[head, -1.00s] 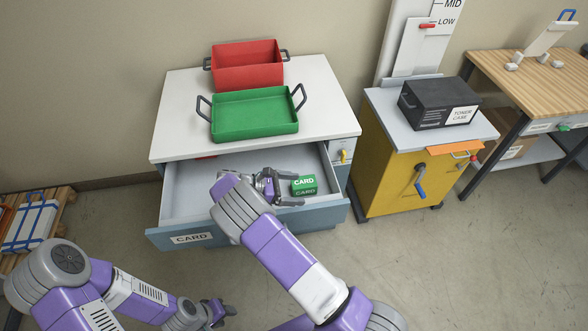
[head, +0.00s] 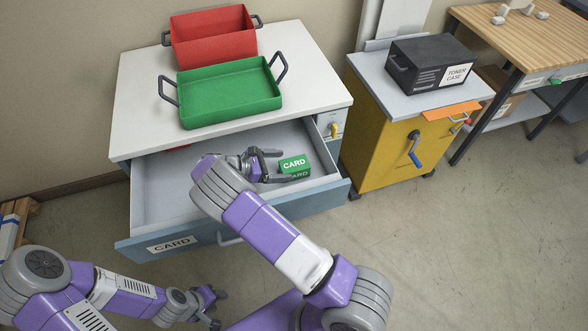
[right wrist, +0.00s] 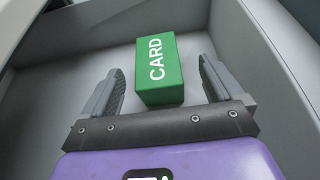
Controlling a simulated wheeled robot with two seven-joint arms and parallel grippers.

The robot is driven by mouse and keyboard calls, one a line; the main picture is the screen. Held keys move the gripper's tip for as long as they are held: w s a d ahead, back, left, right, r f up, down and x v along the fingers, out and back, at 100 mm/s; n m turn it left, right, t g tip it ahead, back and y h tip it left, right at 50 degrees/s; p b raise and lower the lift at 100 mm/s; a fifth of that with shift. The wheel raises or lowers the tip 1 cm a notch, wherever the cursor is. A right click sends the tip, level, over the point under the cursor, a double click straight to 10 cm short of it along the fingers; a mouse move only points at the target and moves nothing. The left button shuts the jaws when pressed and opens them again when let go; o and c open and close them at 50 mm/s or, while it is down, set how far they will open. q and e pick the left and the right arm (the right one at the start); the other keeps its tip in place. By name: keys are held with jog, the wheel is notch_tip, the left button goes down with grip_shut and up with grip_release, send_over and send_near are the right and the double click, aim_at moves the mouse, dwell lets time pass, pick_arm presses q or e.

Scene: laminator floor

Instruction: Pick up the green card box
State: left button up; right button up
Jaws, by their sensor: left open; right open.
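The green card box (head: 294,165), marked CARD, lies in the open drawer (head: 160,195) near its right end. It also shows in the right wrist view (right wrist: 160,72), resting on the drawer floor. My right gripper (head: 278,165) is inside the drawer, open, its fingers pointing at the box. In the right wrist view the right gripper (right wrist: 160,85) has one finger on each side of the box's near end, with gaps on both sides. My left gripper (head: 219,306) is open and empty, low in front of the drawer.
A green tray (head: 230,92) and a red tray (head: 213,38) with handles stand on the white cabinet top (head: 310,70). A yellow cabinet (head: 385,150) with a black toner case (head: 425,62) stands to the right. The drawer walls surround my right gripper.

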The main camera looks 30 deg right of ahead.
aim_at(294, 164)
jog(key=x, duration=0.2)
jog(key=b+x, duration=0.1)
jog(key=x, duration=0.1)
jog(key=shift+w+d, duration=0.2)
jog(key=shift+c, duration=0.4)
jog(key=c, duration=1.2)
